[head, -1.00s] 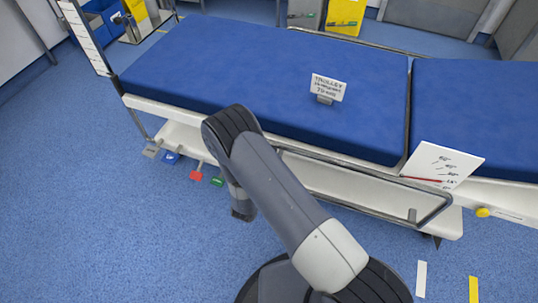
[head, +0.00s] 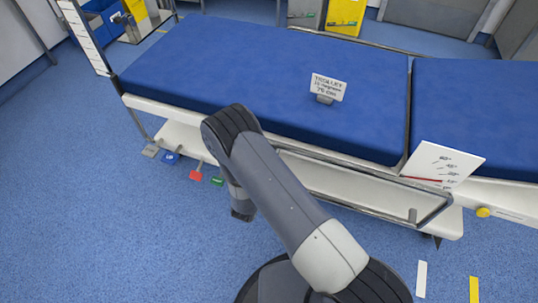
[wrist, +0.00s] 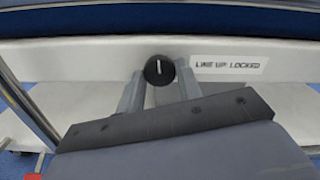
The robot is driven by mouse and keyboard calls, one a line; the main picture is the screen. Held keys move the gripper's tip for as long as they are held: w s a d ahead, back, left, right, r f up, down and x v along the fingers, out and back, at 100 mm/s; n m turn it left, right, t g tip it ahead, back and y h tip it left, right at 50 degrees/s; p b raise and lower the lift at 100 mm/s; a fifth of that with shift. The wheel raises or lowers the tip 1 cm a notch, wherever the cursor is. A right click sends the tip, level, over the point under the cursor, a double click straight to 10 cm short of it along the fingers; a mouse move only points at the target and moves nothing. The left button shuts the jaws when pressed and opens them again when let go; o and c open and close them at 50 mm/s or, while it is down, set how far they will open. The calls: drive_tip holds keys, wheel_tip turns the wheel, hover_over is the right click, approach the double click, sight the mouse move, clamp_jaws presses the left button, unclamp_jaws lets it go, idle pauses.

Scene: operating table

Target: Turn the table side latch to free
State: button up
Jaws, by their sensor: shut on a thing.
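The side latch is a round black knob (wrist: 159,70) with a white line, on the white side rail of the table. The line stands upright in the wrist view. A label (wrist: 229,65) to its right reads "LINE UP: LOCKED". My gripper (wrist: 160,80) has its two grey fingers on either side of the knob, shut on it. In the head view my arm hides the knob and the gripper's fingers.
The table has a blue mattress (head: 270,75) with a small sign (head: 326,88) on it. A lowered metal side rail (head: 350,205) runs along the near side. Coloured pedals (head: 195,175) stick out low at the left. A white angle board (head: 440,165) stands at right. The blue floor at left is clear.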

drive_tip(key=shift+n+b, duration=0.55)
drive_tip(key=shift+n, duration=7.95)
drive_tip(key=o, duration=1)
drive_tip(key=shift+c, duration=0.2)
drive_tip(key=p+v, duration=0.1)
drive_tip(key=v, duration=0.9)
drive_tip(key=shift+s, duration=0.4)
drive_tip(key=shift+a+r, duration=0.1)
